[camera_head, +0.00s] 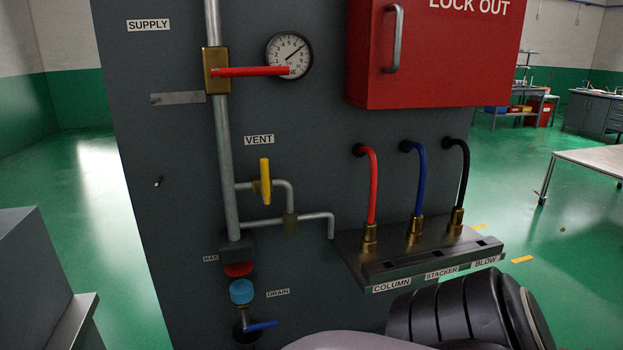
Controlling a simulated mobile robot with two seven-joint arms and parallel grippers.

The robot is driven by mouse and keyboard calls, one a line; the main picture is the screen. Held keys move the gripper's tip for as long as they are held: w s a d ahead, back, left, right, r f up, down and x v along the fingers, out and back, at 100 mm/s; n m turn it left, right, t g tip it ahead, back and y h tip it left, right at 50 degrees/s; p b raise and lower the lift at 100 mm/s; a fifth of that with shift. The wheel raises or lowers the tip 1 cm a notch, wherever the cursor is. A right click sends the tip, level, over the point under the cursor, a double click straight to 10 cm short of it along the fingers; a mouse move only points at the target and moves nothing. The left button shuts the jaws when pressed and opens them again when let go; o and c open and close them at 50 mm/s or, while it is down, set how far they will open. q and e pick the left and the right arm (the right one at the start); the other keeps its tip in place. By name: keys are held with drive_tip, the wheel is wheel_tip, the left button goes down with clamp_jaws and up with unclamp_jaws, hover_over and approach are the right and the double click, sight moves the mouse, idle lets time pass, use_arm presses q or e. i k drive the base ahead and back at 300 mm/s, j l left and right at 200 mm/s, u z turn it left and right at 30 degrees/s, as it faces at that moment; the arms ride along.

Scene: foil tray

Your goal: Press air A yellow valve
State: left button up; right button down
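The yellow valve handle (265,181) is under the VENT label (259,140) on the dark grey panel. The handle stands vertical, across a short side branch off the main grey pipe (226,160). Nothing touches the handle, and it shows in full. Neither of my grippers is in view.
A red supply lever (250,72) lies horizontal beside a gauge (289,55). A red lock-out box (432,55) projects at upper right. Red, blue and black hoses enter a metal ledge (400,262). A blue drain handle (262,326) is low on the panel. Space before the yellow valve looks clear.

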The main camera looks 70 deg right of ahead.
sight(265, 188)
drive_tip(key=z, duration=1.25)
drive_tip(key=k+l, duration=0.05)
drive_tip(key=l, duration=0.05)
